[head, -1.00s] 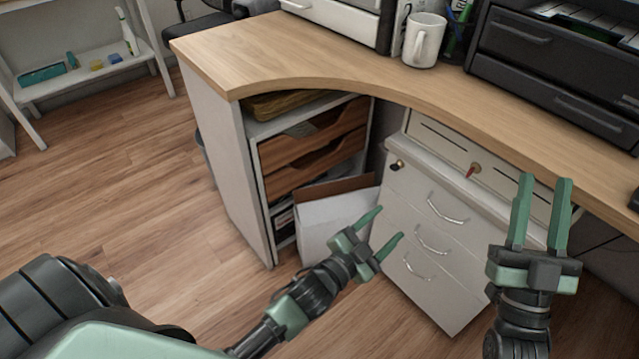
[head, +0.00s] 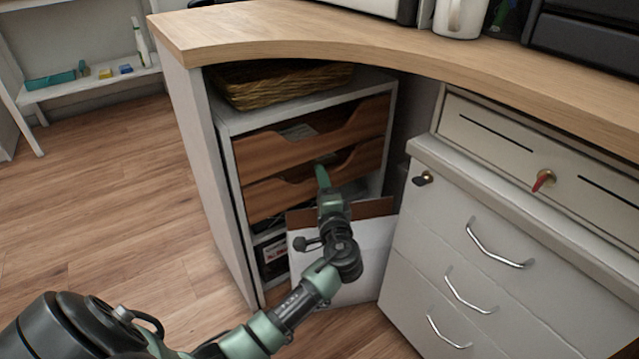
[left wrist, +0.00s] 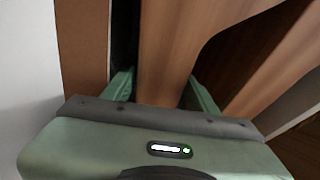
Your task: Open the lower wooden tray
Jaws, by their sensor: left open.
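The lower wooden tray (head: 266,202) sits in the white cabinet under the desk, below a matching upper wooden tray (head: 262,152). Both look pushed in, with scooped cutouts in their fronts. My left gripper (head: 322,172) is at the lower tray's cutout, and my wrist hides part of that tray's right side. In the left wrist view, the open fingers of my left gripper (left wrist: 163,92) stand on either side of a wooden board (left wrist: 168,50), which appears to be the lower tray's front. Contact cannot be told. My right gripper is out of view.
A white drawer unit (head: 450,230) stands to the right. A wicker basket (head: 280,84) sits above the trays, beneath the desktop (head: 250,35). Floor at left is clear.

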